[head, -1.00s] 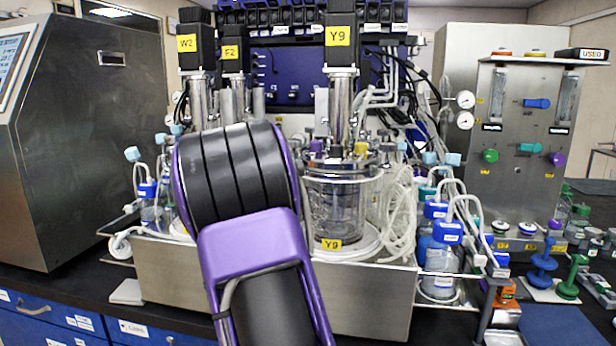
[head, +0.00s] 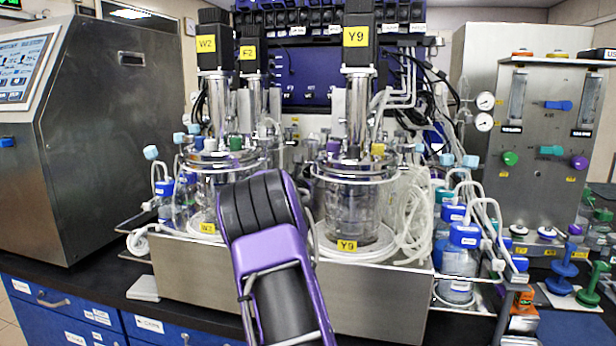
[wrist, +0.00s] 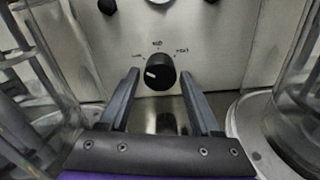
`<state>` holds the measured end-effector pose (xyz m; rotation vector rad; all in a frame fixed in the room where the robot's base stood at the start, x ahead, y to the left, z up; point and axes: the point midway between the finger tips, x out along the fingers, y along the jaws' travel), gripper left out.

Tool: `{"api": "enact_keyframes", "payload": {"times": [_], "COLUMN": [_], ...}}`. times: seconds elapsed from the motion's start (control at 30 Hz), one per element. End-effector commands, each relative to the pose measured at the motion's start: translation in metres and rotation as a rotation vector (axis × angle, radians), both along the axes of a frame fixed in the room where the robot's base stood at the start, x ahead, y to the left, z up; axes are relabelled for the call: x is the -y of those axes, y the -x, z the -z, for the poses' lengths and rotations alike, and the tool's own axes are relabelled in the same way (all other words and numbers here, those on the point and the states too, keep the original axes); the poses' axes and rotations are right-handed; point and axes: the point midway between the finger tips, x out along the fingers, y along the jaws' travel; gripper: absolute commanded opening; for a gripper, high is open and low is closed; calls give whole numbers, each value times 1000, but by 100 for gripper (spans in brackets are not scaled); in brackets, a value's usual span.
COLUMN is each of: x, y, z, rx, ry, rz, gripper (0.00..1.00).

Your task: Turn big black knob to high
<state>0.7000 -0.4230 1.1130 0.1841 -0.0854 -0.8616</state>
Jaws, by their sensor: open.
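The big black knob (wrist: 160,72) is on a pale metal panel in the wrist view, with small labels above it at left, middle and right that are hard to read. Its white mark points left, towards the left label. My gripper (wrist: 159,74) is open, with one dark finger on each side of the knob in the picture. Gaps show between the fingers and the knob, and I cannot tell how far the tips are from the panel. In the head view, my arm hides the gripper and the knob.
Glass vessels Y9 (head: 353,205) and W2 (head: 208,185) stand on a steel base (head: 385,305). In the wrist view, glass vessels flank my gripper closely on the left (wrist: 50,100) and right (wrist: 300,105). Other black knobs (wrist: 107,6) sit higher on the panel.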

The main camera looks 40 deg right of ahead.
Motion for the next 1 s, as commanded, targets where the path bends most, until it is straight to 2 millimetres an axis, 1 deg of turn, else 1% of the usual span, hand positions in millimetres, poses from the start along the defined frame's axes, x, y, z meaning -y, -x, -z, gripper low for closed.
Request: {"api": "enact_keyframes", "payload": {"times": [0.37, 0.4, 0.57, 0.7, 0.73, 1.0], "x": [3, 3, 3, 3, 3, 4], "y": [-3, -3, -2, -2, -2, -2], "z": [0, 0, 0, 0, 0, 0], "rx": [-1, -1, -1, -1, -1, 20], "ry": [-1, -1, -1, -1, -1, -17], "rz": [0, 0, 0, 0, 0, 1], "gripper": [64, 57, 28, 3, 0, 0]}}
